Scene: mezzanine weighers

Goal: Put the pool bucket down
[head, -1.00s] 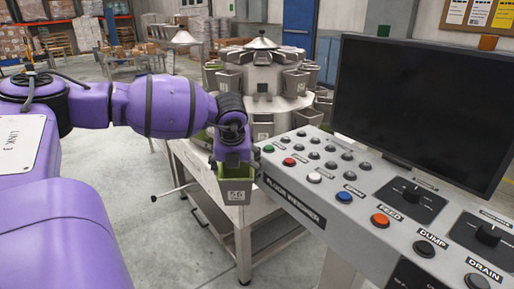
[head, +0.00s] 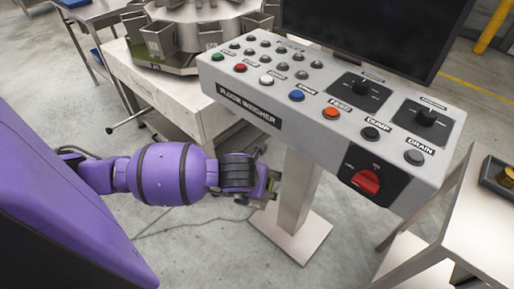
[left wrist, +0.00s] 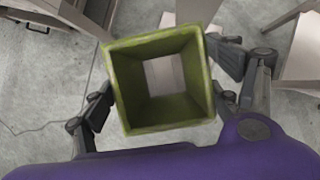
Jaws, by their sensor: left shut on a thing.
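The pool bucket (left wrist: 188,98) is a green, square, open-topped bucket. In the left wrist view I look down into it, with a pale square at its bottom. My left gripper (left wrist: 163,100) has a finger on each side of it and is shut on it. In the head view the left gripper (head: 266,190) is low in front of the console post, and only a small green part of the bucket (head: 273,184) shows. The bucket hangs in the air over the floor. My right gripper is in neither view.
The console (head: 225,75) with buttons, knobs and a black screen (head: 370,25) stands above and right of the gripper on a post (head: 298,190) with a floor plate (head: 290,238). The weigher (head: 190,30) is behind left. A metal table (head: 465,215) stands right, holding a dark tray.

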